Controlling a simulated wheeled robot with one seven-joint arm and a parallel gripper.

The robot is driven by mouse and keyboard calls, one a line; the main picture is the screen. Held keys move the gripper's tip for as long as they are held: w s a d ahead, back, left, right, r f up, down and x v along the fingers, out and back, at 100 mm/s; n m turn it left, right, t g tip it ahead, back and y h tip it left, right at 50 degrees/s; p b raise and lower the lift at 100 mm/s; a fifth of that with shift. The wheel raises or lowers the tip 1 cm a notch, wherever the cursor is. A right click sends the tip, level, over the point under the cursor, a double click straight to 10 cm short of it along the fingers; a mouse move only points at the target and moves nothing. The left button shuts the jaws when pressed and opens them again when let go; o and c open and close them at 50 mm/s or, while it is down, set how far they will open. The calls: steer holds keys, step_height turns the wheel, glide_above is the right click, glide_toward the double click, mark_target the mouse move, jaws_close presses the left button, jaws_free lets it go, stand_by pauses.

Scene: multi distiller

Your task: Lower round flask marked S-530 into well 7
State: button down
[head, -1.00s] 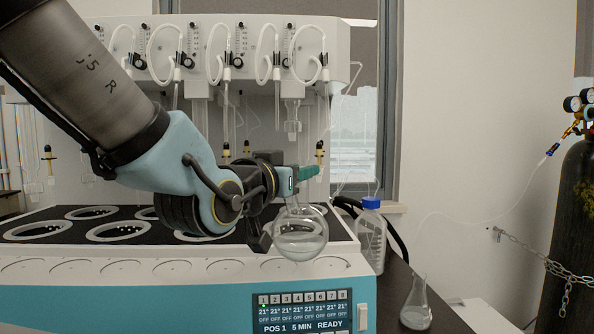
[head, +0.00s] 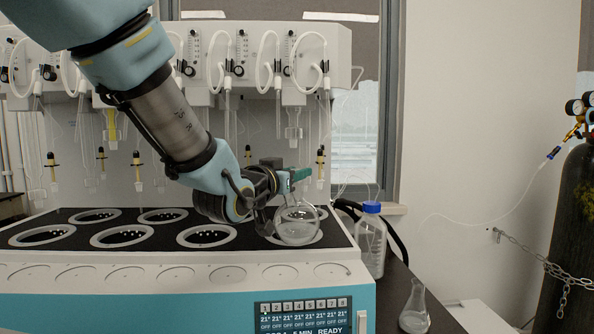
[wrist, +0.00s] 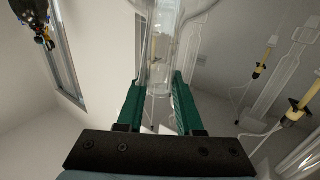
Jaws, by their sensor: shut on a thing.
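A clear round flask (head: 297,224) with liquid in it hangs from my gripper (head: 299,175). The gripper's green fingers are shut on the flask's neck. In the wrist view the flask's glass neck (wrist: 165,60) sits between the green fingers of my gripper (wrist: 160,95). The flask's bulb overlaps the rightmost front well of the distiller in the head view; I cannot tell how high above it the bulb is. I read no marking on the flask and no well number beside the openings.
The distiller's black deck (head: 66,240) has several ringed wells, the visible ones empty. Glassware and tubes hang behind the flask. A blue-capped bottle (head: 371,240) and a conical flask (head: 414,308) stand to the right. A gas cylinder (head: 572,220) is at the far right.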

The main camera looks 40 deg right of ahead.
steer(key=w+d+p, duration=0.4)
steer(key=w+d, duration=0.2)
steer(key=w, duration=0.2)
step_height(320, 180, down, 8)
steer(key=b, duration=0.7)
steer(key=shift+s+r, duration=0.15)
steer(key=shift+s, duration=0.05)
steer(key=shift+f+b, duration=0.5)
steer(key=shift+b, duration=0.55)
stand_by(0.5)
steer(key=c, duration=0.8)
jaws_free()
steer(key=o, duration=0.3)
steer(key=shift+f, duration=0.1)
steer(key=b+v, duration=0.2)
steer(key=v, duration=0.9)
